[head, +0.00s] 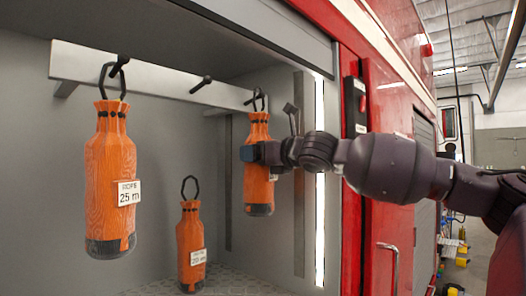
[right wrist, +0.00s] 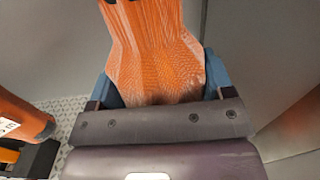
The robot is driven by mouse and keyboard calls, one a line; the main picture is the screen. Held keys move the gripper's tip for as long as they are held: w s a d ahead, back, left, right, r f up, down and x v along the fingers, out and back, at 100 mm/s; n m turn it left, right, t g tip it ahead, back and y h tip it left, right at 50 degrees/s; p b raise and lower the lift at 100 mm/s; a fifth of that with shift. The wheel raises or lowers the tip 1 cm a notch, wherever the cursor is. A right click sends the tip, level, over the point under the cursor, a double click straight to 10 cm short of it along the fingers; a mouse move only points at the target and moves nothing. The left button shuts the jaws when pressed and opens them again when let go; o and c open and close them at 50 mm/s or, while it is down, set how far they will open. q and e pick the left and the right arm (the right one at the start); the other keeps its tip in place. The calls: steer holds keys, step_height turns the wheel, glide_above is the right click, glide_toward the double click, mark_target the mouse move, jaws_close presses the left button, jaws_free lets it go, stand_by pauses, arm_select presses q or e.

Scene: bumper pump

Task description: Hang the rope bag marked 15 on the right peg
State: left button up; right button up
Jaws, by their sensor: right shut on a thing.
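An orange rope bag (head: 258,185) with a dark base and black top loop is upright at the right end of the peg rail. Its label is turned mostly away and unreadable. My right gripper (head: 262,153) is shut on its body from the right; the right wrist view shows the bag's orange side (right wrist: 158,50) between the blue fingers. The loop overlaps the right peg (head: 250,100); I cannot tell whether it is around the peg or in front. My left gripper is not in view.
A bag marked 25 m (head: 110,165) hangs on the left peg (head: 118,66). The middle peg (head: 201,84) is bare. Another orange bag (head: 190,240) stands on the compartment floor, its label hard to read. The red door frame (head: 352,210) is close to my right arm.

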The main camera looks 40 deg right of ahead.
steer(key=shift+w+a+f+p, duration=0.15)
steer(key=shift+w+f, duration=0.3)
steer(key=shift+w, duration=0.25)
steer(key=shift+w+f+p, duration=0.15)
steer(key=shift+w+f, duration=0.25)
steer(key=shift+w, duration=0.25)
steer(key=shift+f, duration=0.1)
steer(key=o, duration=1.5)
steer(key=shift+c, duration=0.2)
steer(key=shift+f, duration=0.15)
